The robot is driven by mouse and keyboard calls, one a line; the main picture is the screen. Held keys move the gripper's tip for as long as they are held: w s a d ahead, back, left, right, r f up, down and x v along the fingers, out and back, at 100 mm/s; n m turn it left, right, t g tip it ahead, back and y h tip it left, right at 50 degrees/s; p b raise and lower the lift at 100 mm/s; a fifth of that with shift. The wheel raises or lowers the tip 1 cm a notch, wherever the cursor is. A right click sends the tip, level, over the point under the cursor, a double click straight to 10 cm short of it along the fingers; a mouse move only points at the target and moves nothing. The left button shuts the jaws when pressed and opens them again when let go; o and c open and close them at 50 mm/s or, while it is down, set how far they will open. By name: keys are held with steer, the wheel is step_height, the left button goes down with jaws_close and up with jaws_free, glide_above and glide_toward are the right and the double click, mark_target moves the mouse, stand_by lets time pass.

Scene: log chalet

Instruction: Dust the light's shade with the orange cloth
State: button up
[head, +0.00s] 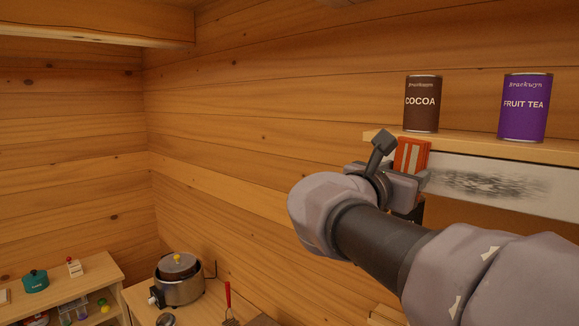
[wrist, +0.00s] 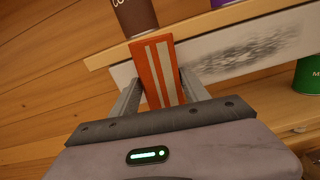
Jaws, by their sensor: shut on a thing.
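The orange cloth (head: 412,155) has pale stripes and is folded into a flat upright strip. My gripper (head: 404,182) is shut on it; the wrist view shows the cloth (wrist: 153,72) between the two fingers. The light's shade seems to be the long white panel (head: 562,197) under the wall shelf, with a dark grey dusty smudge across its middle. It also shows in the wrist view (wrist: 205,68). The cloth is at the panel's left end, left of the smudge, and hides part of the panel. I cannot tell whether they touch.
A brown cocoa tin (head: 422,103) and a purple fruit tea tin (head: 524,107) stand on the shelf (head: 470,143) above the panel. A green tin (wrist: 308,76) is below right. A pot (head: 180,285) stands on the lower counter. The wall left of my gripper is clear.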

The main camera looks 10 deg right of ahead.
steer(key=shift+s, duration=0.1)
steer(key=shift+v, duration=2.9)
steer(key=v, duration=0.3)
steer(key=shift+p, duration=0.3)
steer(key=shift+d, duration=0.1)
steer(key=x, duration=0.6)
steer(key=shift+w+d, duration=0.2)
steer(key=shift+d, duration=0.05)
steer(key=shift+x, duration=1.05)
steer(key=shift+s, duration=0.1)
